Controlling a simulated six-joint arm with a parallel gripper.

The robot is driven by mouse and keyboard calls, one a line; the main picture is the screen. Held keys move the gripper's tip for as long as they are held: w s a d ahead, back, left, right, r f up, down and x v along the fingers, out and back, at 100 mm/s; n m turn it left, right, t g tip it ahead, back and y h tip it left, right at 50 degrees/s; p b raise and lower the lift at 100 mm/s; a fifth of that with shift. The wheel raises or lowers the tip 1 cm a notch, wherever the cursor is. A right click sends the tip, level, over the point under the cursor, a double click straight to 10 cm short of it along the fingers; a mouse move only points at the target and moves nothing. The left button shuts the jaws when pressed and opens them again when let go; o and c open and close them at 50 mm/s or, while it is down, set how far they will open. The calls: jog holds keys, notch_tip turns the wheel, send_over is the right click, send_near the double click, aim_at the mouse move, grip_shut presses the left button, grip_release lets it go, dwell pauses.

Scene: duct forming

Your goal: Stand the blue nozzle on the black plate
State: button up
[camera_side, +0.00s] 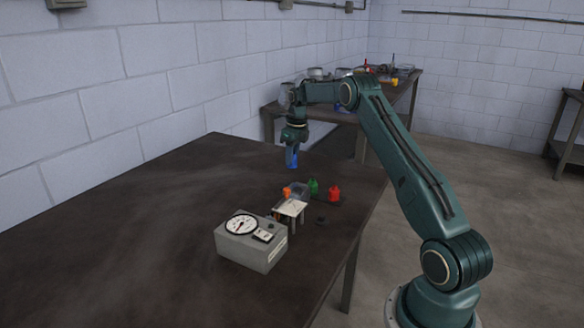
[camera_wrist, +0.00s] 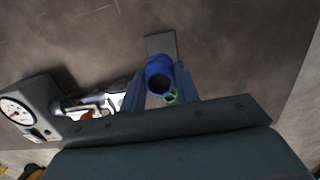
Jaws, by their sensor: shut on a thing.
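The blue nozzle (camera_side: 292,156) hangs upright from my gripper (camera_side: 292,143) above the far part of the dark table in the side view. In the wrist view the nozzle (camera_wrist: 159,76) shows as a round blue mouth between the two fingers (camera_wrist: 160,88), which are shut on it. A dark grey flat plate (camera_wrist: 160,43) shows partly behind the nozzle in the wrist view. The nozzle hides part of it, and I cannot tell the height gap. The plate is hard to make out against the table in the side view.
A green piece (camera_side: 313,187) and a red piece (camera_side: 334,194) stand to the right of the nozzle. Nearer are an orange piece (camera_side: 287,192), a small white-topped stand (camera_side: 291,208) and a grey gauge box (camera_side: 251,242). The left of the table is clear.

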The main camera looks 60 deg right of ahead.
aim_at(295, 154)
jog(key=shift+f, duration=0.15)
jog(key=shift+f, duration=3.85)
jog(key=shift+f, duration=0.2)
jog(key=o, duration=0.9)
jog(key=shift+o, duration=0.2)
jog(key=shift+r, duration=0.15)
jog(key=r, duration=0.4)
jog(key=s+r, duration=0.1)
jog(key=r, duration=0.7)
jog(key=shift+s, duration=0.2)
